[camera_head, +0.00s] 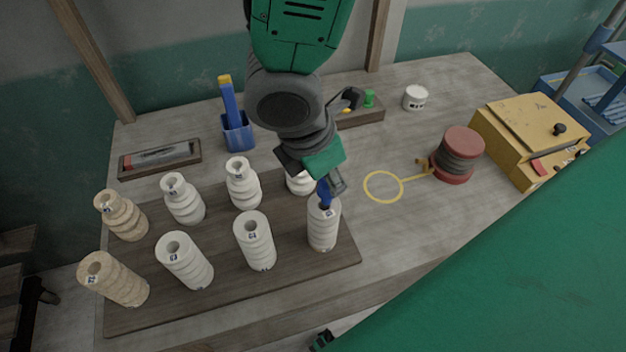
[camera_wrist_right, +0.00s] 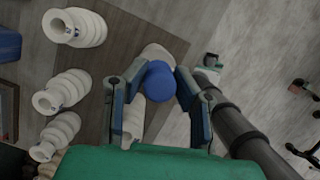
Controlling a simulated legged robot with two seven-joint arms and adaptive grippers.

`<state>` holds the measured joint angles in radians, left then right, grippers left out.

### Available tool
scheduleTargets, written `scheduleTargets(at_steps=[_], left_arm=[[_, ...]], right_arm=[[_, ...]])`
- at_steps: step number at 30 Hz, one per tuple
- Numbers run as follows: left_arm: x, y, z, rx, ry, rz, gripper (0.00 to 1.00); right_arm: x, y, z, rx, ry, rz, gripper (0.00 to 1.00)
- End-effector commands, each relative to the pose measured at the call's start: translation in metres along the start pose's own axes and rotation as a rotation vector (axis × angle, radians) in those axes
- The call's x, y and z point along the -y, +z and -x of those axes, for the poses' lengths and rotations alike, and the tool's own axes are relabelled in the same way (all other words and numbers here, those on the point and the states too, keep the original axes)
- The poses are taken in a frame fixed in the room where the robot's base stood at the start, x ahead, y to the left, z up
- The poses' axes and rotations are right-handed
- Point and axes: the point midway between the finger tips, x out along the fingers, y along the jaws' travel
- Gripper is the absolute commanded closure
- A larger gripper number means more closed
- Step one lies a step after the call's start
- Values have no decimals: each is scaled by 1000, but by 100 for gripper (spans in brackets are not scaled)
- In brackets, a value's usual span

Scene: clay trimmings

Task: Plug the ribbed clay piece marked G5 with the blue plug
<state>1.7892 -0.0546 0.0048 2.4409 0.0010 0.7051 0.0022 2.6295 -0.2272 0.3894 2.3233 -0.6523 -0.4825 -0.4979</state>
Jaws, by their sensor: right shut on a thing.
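My right gripper (camera_head: 332,182) is shut on the blue plug (camera_head: 324,192), over the front right white ribbed clay piece (camera_head: 323,230). The plug's lower end meets the top of that piece; I cannot tell whether it is inside the mouth or how deep. The piece stands upright; its small label is too small to read. In the right wrist view the round blue plug head (camera_wrist_right: 158,84) sits between the fingers (camera_wrist_right: 160,95) and hides the mouth. Several other ribbed pieces, such as the front middle one (camera_head: 255,240), have open tops. My left gripper is not seen.
The pieces stand on a dark board (camera_head: 225,284); one behind my gripper (camera_head: 299,183) is partly hidden. A blue holder (camera_head: 238,138), tool tray (camera_head: 160,158), white jar (camera_head: 415,97), red-ended spool (camera_head: 460,155) and yellow box (camera_head: 522,140) stand around. A yellow ring (camera_head: 383,186) lies right of the board.

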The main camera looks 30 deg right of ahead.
Motion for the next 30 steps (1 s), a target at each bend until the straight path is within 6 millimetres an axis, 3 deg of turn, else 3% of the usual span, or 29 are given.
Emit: scheduleTargets(at_steps=[30], left_arm=[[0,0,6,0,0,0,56]], right_arm=[[-1,-2,1,14,9,10,100]])
